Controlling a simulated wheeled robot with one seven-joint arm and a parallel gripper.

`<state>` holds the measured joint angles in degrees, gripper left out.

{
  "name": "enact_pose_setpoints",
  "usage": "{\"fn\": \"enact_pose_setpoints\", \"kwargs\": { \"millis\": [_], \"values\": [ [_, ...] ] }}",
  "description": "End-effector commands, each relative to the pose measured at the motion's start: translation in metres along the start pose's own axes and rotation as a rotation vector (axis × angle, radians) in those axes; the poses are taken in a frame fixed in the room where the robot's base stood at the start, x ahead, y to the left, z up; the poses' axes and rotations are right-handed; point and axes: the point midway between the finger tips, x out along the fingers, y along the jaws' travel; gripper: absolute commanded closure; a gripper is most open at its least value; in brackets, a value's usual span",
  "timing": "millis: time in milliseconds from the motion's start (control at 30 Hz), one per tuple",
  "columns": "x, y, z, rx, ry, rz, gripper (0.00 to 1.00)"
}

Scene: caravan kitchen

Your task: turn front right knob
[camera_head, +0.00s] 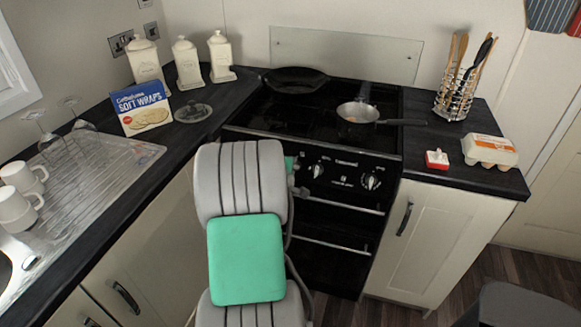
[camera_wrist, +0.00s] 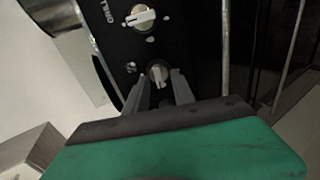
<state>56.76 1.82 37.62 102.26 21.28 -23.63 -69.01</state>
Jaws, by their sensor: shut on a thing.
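The black cooker's control panel (camera_head: 345,176) shows in the head view, with a silver knob (camera_head: 317,170) left of centre and another knob (camera_head: 371,181) to the right. My arm covers the panel's left part. In the wrist view my gripper (camera_wrist: 160,80) is shut on a silver knob (camera_wrist: 158,73), one finger on each side. A second knob (camera_wrist: 140,17) sits above it in that view, clear of the fingers. My fingertips are mostly hidden by my arm in the head view.
A pan (camera_head: 357,112) stands on the hob, its handle pointing right. An oven rail (camera_head: 335,244) runs below the panel. An egg box (camera_head: 489,151) and a red-and-white item (camera_head: 437,160) lie on the right worktop. A drainer (camera_head: 88,187) is on the left.

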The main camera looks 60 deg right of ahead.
Motion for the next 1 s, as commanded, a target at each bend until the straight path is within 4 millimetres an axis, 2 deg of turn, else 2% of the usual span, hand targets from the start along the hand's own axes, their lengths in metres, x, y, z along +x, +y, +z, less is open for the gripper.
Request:
{"fn": "enact_pose_setpoints", "kwargs": {
  "millis": [533, 567, 800, 1000],
  "values": [
    [0.0004, 0.0018, 0.0003, -0.027, -0.001, 0.003, 1.00],
    [0.0004, 0.0018, 0.0003, -0.026, -0.001, 0.003, 0.68],
    [0.0001, 0.0008, -0.0003, -0.027, 0.000, 0.001, 0.48],
    [0.0000, 0.0003, -0.0005, -0.027, 0.001, 0.000, 0.48]
  ]
}}
